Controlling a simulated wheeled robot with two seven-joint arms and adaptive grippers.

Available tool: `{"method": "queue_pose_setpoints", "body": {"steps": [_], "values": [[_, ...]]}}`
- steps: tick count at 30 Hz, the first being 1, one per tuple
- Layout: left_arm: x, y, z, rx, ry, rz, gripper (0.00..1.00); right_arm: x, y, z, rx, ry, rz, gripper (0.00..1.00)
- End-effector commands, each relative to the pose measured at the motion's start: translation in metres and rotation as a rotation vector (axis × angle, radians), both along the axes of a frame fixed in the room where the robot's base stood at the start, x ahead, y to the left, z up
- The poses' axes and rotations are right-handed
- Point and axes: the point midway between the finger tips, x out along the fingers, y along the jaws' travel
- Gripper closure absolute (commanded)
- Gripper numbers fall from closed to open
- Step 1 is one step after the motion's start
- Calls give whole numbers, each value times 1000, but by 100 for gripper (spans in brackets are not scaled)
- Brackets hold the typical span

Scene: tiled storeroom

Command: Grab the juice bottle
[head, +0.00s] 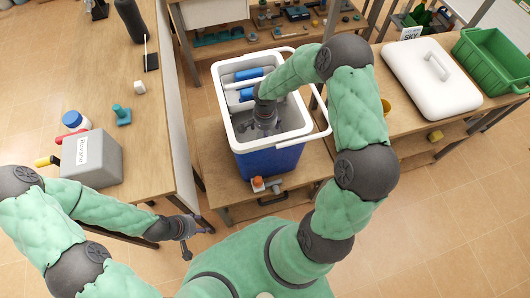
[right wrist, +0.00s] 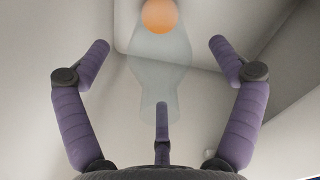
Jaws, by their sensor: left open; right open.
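In the right wrist view, a pale, see-through bottle (right wrist: 160,75) with an orange cap (right wrist: 159,15) lies between the spread fingers of my right gripper (right wrist: 160,75). The side fingers stand apart from it; whether the middle finger touches it I cannot tell. In the head view, my right gripper (head: 262,122) reaches down inside the blue-and-white cooler (head: 268,163). The bottle is not clearly visible there, as my gripper and arm cover part of the interior. My left gripper (head: 188,238) is open and empty, off the front end of the left table.
Blue-and-white items (head: 248,74) lie at the back inside the cooler. Its handle (head: 318,118) is on the right. A white lid (head: 432,77) and green crate (head: 492,62) stand on the right table. A grey box (head: 92,158) is on the left table.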

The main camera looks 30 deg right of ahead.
Motion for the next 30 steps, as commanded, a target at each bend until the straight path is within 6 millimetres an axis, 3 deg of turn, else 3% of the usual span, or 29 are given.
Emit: {"method": "queue_pose_setpoints", "body": {"steps": [3,11,20,30], "values": [[0,0,-8,0,0,0,46,0,1,-18,2,1,0,7],[0,0,-7,0,0,0,46,0,1,-19,0,0,0,7],[0,0,-7,0,0,0,46,0,1,-19,1,1,0,91],[0,0,-3,0,0,0,46,0,1,-9,1,-2,0,92]]}}
